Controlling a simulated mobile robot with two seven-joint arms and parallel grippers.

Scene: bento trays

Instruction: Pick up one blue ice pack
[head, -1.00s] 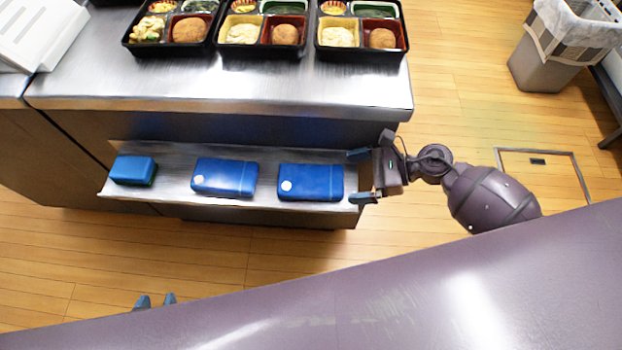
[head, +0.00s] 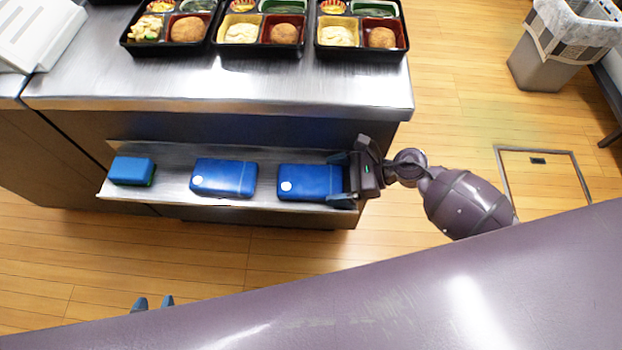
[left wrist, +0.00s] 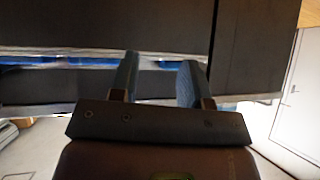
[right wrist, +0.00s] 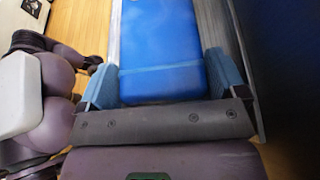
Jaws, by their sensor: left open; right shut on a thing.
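Three blue ice packs lie in a row on a metal shelf (head: 265,205) below the counter: a left one (head: 132,171), a middle one (head: 224,177) and a right one (head: 305,182). My right gripper (head: 342,180) is at the right end of the right ice pack, shut on it. In the right wrist view this pack (right wrist: 160,45) sits between the two blue fingers (right wrist: 165,85) and rests over the shelf. My left gripper (head: 153,303) shows only its fingertips at the bottom of the head view. In the left wrist view its fingers (left wrist: 157,75) are apart and empty.
Several bento trays (head: 361,52) with food stand on the steel counter (head: 220,90) above the shelf. A white device (head: 35,35) is at the counter's left. A lined bin (head: 545,60) stands on the floor at the right. The floor before the shelf is clear.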

